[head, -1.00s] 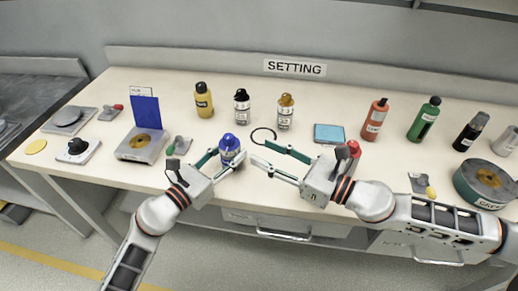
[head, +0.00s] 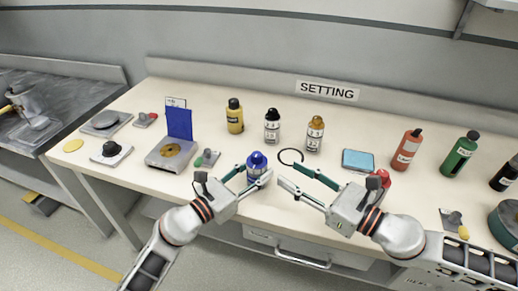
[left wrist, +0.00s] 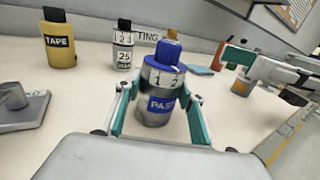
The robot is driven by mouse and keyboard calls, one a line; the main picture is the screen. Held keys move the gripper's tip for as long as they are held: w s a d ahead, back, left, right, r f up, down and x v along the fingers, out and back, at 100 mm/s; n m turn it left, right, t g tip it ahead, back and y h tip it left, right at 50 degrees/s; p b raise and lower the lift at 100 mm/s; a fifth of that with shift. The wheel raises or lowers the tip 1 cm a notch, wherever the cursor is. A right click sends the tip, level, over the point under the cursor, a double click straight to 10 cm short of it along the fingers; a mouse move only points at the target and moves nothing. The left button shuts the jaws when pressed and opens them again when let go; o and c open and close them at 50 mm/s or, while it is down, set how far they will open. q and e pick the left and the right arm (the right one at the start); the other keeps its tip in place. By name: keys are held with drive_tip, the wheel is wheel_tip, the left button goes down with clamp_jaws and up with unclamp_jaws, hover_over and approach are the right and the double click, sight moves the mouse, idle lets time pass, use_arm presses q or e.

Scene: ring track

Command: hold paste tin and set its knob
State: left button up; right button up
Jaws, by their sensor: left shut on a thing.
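The paste tin (head: 256,163) is grey with a blue knob on top and stands upright near the front of the bench. In the left wrist view the tin (left wrist: 156,88) shows a blue label starting "PAS" and a white band with the digits 1 and 2 under the knob (left wrist: 168,50). My left gripper (head: 256,173) is shut on the tin, one finger on each side. My right gripper (head: 290,176) is open and empty, just right of the tin with its fingers pointing at it. It also shows at the right in the left wrist view.
Behind stand a yellow bottle (head: 235,116), a black-capped tin (head: 272,127) and an orange-capped tin (head: 315,134). A black ring (head: 291,150) and a blue pad (head: 358,160) lie to the right. A grey unit with a blue panel (head: 179,123) stands left. Red (head: 407,149) and green (head: 460,155) bottles stand at right.

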idle(0.6)
use_arm(q)
drive_tip(key=o, duration=1.3)
drive_tip(key=v, duration=1.2)
drive_tip(key=shift+a, duration=0.1)
